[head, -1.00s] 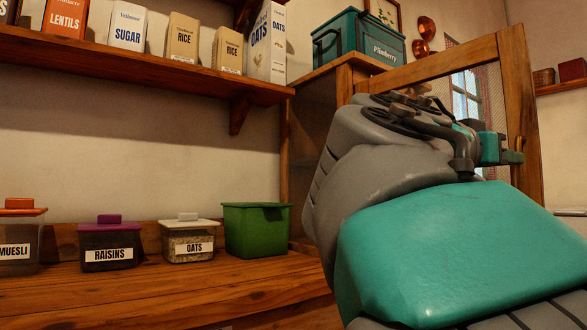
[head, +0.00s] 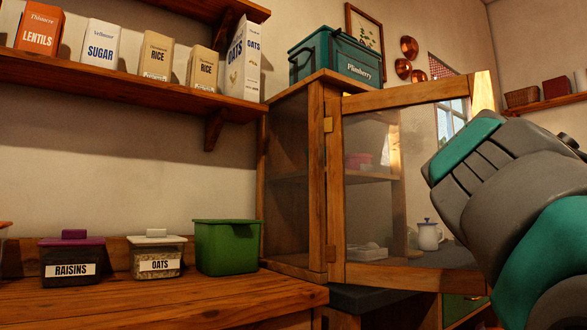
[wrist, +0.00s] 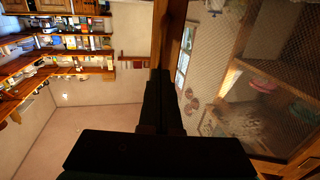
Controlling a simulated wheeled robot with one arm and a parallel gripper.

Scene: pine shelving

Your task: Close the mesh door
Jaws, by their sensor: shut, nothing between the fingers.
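The mesh door (head: 334,190) has a wooden frame with see-through mesh and hangs on hinges at its left side on a wooden cabinet (head: 317,180). It appears to stand ajar, its right side nearer to me. My arm hides part of its free right edge in the head view. My gripper (wrist: 160,75) shows in the wrist view as dark, shut, empty fingers. They lie over or beside a wooden upright of the door (wrist: 178,30), with mesh to their right. I cannot tell whether they touch it. The gripper is hidden in the head view.
A green bin (head: 227,247), an oats container (head: 158,262) and a raisins container (head: 71,265) stand on the counter (head: 180,297) left of the cabinet. A teal crate (head: 335,58) sits on top of the cabinet. A white lidded jar (head: 430,236) shows through the mesh.

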